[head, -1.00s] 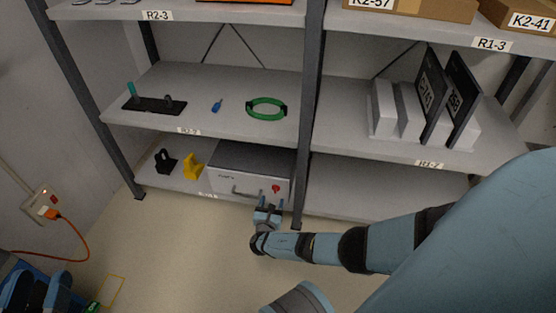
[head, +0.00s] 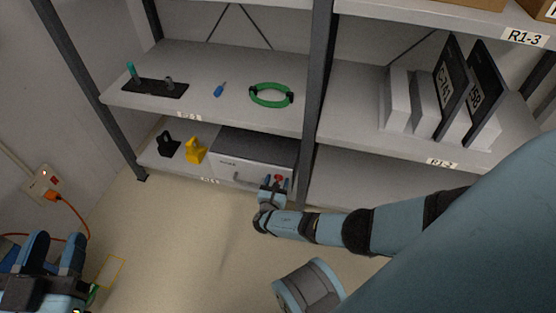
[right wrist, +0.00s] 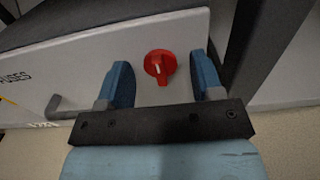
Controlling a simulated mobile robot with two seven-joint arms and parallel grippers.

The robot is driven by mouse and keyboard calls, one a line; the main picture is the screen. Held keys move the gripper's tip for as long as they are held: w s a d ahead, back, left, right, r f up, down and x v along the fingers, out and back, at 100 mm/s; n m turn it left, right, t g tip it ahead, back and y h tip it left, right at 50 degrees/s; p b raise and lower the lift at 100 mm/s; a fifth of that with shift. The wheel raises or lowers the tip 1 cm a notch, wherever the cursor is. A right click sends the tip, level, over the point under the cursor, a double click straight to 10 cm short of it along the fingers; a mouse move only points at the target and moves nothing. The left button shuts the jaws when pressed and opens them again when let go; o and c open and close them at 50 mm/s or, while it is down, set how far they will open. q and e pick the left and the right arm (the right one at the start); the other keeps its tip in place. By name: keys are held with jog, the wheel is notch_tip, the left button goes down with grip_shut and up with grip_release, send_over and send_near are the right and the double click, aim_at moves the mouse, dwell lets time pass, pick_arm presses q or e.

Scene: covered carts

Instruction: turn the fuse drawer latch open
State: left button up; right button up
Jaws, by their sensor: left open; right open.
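The fuse drawer (head: 250,153) is a grey box with a pale front on the bottom shelf. Its red round latch (right wrist: 160,65) sits on the front panel, with a pale mark on its knob; in the head view it is small and partly hidden by my gripper. A grey bar handle (right wrist: 66,106) is left of the latch. My right gripper (right wrist: 164,82) is open in front of the drawer, its blue fingers on either side of the latch, apart from it. My left gripper (head: 55,258) is open and empty at the lower left, far from the drawer.
A black piece (head: 169,145) and a yellow piece (head: 196,150) stand left of the drawer. A dark shelf post (head: 315,90) rises just right of it. An orange cable (head: 72,211) hangs from the wall socket.

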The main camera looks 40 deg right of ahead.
jog(key=shift+c, duration=0.3)
jog(key=c, duration=0.8)
jog(key=shift+c, duration=0.2)
jog(key=shift+m, duration=0.3)
jog(key=m, duration=0.3)
jog(key=shift+m, duration=0.3)
jog(key=m, duration=0.4)
jog(key=shift+d+m, duration=0.1)
jog(key=shift+m, duration=0.2)
jog(key=m, duration=0.8)
jog(key=shift+d, duration=0.1)
jog(key=shift+m, duration=0.4)
